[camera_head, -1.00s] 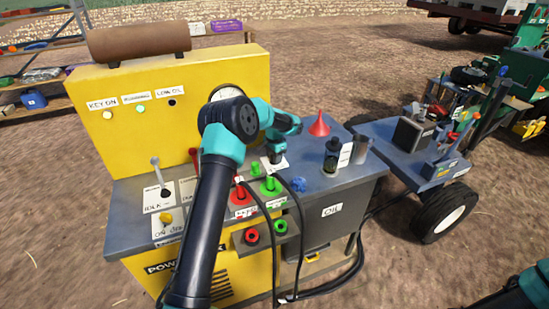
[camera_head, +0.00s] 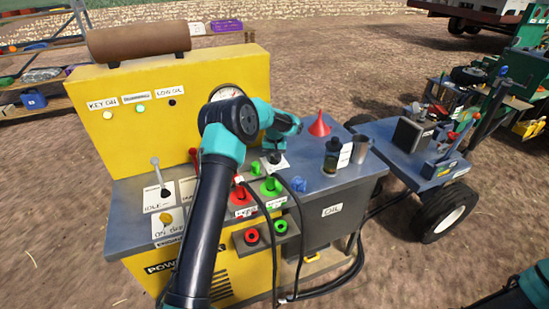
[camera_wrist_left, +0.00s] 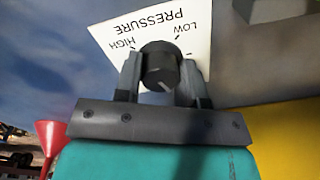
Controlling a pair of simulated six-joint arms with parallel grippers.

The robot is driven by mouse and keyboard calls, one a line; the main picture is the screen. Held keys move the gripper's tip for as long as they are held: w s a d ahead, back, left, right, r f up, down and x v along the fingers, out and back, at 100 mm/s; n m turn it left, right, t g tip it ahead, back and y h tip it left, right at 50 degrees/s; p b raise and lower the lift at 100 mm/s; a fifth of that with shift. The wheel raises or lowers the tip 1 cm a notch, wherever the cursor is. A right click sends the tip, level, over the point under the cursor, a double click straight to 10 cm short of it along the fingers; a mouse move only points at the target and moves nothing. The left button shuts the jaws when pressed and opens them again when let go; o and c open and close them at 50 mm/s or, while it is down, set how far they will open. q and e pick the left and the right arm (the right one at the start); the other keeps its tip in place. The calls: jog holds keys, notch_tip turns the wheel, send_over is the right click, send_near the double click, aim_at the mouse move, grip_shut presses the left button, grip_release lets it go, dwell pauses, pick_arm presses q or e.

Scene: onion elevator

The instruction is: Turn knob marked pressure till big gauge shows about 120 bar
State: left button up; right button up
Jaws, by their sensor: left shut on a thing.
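The black pressure knob (camera_wrist_left: 160,65) sits on a white card lettered PRESSURE, HIGH and LOW (camera_wrist_left: 150,30) in the left wrist view. My left gripper (camera_wrist_left: 160,80) has one finger on each side of the knob and is shut on it. In the head view my left gripper (camera_head: 274,156) is down at the card on the bench top. The big gauge (camera_head: 228,91) is on the yellow panel, mostly hidden behind my left arm; its reading is too small to tell. My right gripper is not in view; only part of my right arm shows at the lower right.
A red funnel (camera_head: 319,126), a dark bottle (camera_head: 332,157) and a metal cup (camera_head: 361,148) stand right of the gripper. Red and green couplings with black hoses (camera_head: 270,187) are in front. A lever (camera_head: 157,172) stands at the left.

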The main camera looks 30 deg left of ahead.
pick_arm(q)
jog(key=shift+n, duration=0.5)
jog(key=o, duration=0.9)
jog(key=shift+o, duration=0.2)
notch_tip(320, 180, up, 18)
jog(key=shift+f, duration=0.25)
